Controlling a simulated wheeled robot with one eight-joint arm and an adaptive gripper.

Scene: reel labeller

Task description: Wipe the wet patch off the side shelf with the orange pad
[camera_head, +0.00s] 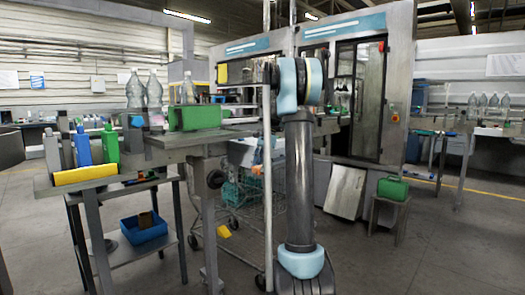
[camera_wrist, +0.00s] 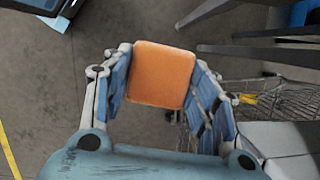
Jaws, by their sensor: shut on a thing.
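The orange pad (camera_wrist: 162,73) is held between the two blue-padded fingers of my gripper (camera_wrist: 160,84) in the wrist view, clear of any surface, with grey floor beneath it. In the head view a small orange bit (camera_head: 257,169) shows just left of my arm, probably the pad; my gripper is mostly hidden there. I see no wet patch in either view. I cannot tell for certain which surface is the side shelf.
A grey workbench (camera_head: 170,157) at left carries bottles, a green block (camera_head: 196,118) and a yellow roll (camera_head: 86,174). A wire trolley (camera_head: 240,195) stands behind my arm. A green case (camera_head: 392,188) sits on a stool at right. Floor at front right is clear.

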